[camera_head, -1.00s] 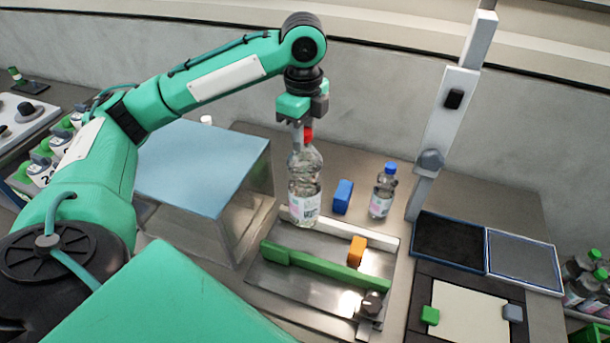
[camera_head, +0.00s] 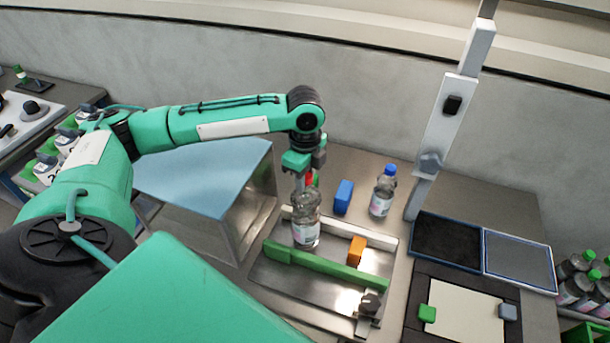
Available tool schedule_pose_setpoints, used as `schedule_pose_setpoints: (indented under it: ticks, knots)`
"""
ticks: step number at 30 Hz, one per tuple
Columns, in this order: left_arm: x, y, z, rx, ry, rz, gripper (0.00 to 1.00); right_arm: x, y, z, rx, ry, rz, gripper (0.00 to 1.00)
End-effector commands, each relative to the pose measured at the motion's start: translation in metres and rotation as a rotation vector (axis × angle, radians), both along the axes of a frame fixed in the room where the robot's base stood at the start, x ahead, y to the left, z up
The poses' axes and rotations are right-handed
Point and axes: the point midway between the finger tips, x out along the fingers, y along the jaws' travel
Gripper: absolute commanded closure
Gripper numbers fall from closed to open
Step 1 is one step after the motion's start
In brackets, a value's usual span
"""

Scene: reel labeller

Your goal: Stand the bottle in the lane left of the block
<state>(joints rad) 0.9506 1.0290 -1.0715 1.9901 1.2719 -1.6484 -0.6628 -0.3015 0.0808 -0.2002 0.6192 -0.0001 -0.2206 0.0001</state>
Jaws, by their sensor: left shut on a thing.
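My left gripper (camera_head: 304,172) points down and is shut on the clear bottle (camera_head: 306,221) near its red cap. The bottle is upright, over the lane (camera_head: 330,243) between the white rail (camera_head: 341,227) and the green rail (camera_head: 330,268). It is left of the orange block (camera_head: 356,250), with a gap between them. I cannot tell whether its base touches the lane floor, as the green rail is close in front of it. My right gripper is not in view.
A blue block (camera_head: 343,197) and a blue-capped bottle (camera_head: 382,191) stand behind the white rail. A blue-topped metal box (camera_head: 205,175) is on the left. A grey post (camera_head: 441,125) and two dark trays (camera_head: 447,241) are on the right.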

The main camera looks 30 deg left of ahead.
Motion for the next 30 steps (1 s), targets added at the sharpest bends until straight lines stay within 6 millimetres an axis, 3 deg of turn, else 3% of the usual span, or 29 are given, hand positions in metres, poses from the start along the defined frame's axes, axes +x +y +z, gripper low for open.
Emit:
schedule_pose_setpoints:
  ticks: [4, 5, 7, 8, 20, 30]
  knots:
    - [0.0, 0.0, -0.003, 0.0, 0.001, 0.0, 1.0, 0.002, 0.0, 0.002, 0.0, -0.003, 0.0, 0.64]
    - [0.0, 0.0, -0.002, 0.0, 0.0, 0.0, 0.67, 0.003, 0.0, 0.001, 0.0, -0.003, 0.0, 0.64]
    - [0.0, 0.0, -0.002, 0.0, 0.0, 0.0, 0.53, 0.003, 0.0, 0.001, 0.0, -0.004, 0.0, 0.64]
    - [0.0, 0.0, -0.002, 0.0, 0.0, 0.0, 0.51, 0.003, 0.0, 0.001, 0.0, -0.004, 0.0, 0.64]
    - [0.001, 0.0, 0.006, 0.0, -0.002, 0.0, 0.51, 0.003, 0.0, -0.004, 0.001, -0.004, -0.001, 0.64]
    - [0.001, 0.0, 0.074, -0.001, -0.005, -0.001, 0.51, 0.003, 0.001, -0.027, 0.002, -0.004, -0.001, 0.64]
